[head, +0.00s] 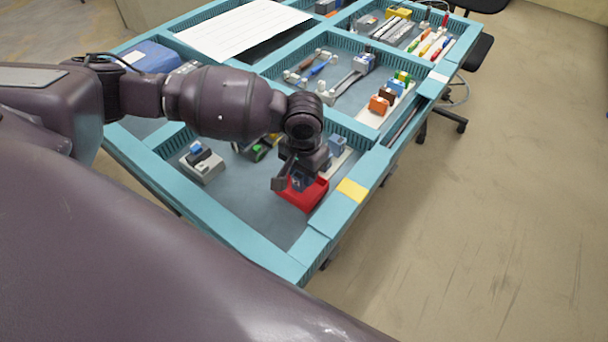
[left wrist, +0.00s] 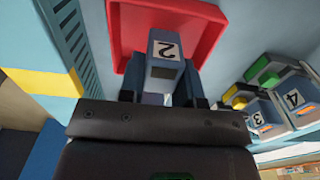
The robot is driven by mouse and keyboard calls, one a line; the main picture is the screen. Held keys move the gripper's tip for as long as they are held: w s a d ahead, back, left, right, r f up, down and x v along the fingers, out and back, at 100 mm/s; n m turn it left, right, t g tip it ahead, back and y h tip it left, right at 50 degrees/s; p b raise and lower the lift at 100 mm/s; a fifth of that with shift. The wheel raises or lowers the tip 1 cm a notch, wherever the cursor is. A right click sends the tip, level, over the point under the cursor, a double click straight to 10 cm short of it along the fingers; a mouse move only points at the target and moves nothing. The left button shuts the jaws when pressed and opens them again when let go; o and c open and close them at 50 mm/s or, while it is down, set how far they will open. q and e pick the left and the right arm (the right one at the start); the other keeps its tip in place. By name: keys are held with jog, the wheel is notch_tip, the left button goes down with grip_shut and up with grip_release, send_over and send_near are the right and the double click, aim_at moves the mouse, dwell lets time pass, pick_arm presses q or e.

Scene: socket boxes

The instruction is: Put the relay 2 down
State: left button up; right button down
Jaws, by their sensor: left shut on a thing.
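My left gripper (head: 296,184) is low over the near compartment of the turquoise bench. It is shut on relay 2 (left wrist: 165,48), a small blue-grey block with a "2" label, gripped between the two fingers in the left wrist view (left wrist: 161,88). A shallow red tray (head: 312,194) lies right below the gripper, near the compartment's right wall. The red tray also shows behind the relay in the left wrist view (left wrist: 206,28). Whether the relay touches the tray floor I cannot tell. My right gripper is not in view.
A grey base with a blue block (head: 200,160) stands at the compartment's left. Units labelled 3 (left wrist: 259,118) and 4 (left wrist: 290,98) are beside the red tray. A yellow patch (head: 352,190) marks the bench rim. The compartment floor in front of the gripper is clear.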

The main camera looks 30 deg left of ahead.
pick_arm(q)
jog(key=shift+f, duration=0.7)
jog(key=shift+r, duration=0.1)
jog(key=o, duration=1)
jog(key=shift+r, duration=0.3)
notch_tip(320, 180, up, 11)
jog(key=shift+f+p, duration=0.15)
jog(key=shift+p, duration=0.8)
jog(key=shift+r, duration=0.35)
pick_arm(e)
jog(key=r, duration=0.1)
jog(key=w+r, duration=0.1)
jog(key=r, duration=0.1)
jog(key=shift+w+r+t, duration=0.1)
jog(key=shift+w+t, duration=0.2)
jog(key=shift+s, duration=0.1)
